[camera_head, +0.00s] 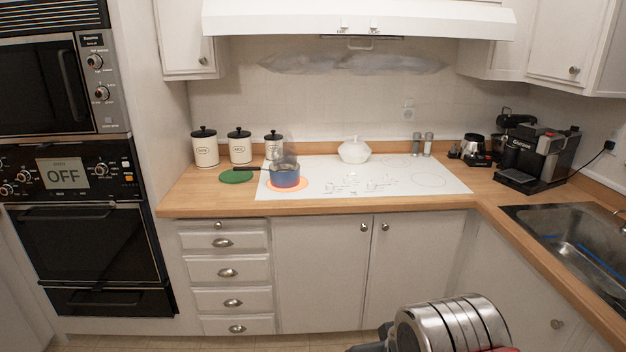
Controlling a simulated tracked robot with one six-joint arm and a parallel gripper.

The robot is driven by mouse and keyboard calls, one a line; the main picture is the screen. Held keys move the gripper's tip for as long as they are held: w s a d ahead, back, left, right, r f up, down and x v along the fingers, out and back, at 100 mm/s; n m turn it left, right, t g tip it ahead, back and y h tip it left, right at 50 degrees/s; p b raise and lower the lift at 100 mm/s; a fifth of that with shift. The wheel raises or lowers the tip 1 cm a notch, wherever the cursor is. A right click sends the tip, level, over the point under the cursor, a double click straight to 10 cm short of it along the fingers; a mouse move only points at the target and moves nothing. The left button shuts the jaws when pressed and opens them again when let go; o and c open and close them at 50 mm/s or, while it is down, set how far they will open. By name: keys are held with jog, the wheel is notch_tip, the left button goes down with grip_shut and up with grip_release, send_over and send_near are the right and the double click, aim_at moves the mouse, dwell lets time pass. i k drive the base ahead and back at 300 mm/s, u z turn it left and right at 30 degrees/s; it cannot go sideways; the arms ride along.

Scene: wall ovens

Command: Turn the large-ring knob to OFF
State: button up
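The white cooktop (440,172) is set into the wooden counter. A blue pot (286,177) stands on its front left ring, which glows orange (303,184) around the pot's base. Small printed marks and shapes (352,185) lie in the middle of the cooktop. They are too small to tell which is the large-ring knob or where it points. A silver ribbed part of my arm (450,325) shows at the bottom, well in front of the counter. My gripper's fingertips are not visible.
Wall ovens at the left have knobs and a display (62,174) reading OFF. A coffee machine (540,155) and sink (575,240) are at the right.

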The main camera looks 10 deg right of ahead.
aim_at(330, 186)
jog(key=u, duration=0.45)
jog(key=i, duration=0.6)
jog(key=u, duration=0.55)
jog(key=i, duration=1.6)
jog(key=z, duration=1.1)
jog(key=i, duration=0.55)
jog(key=z, duration=0.35)
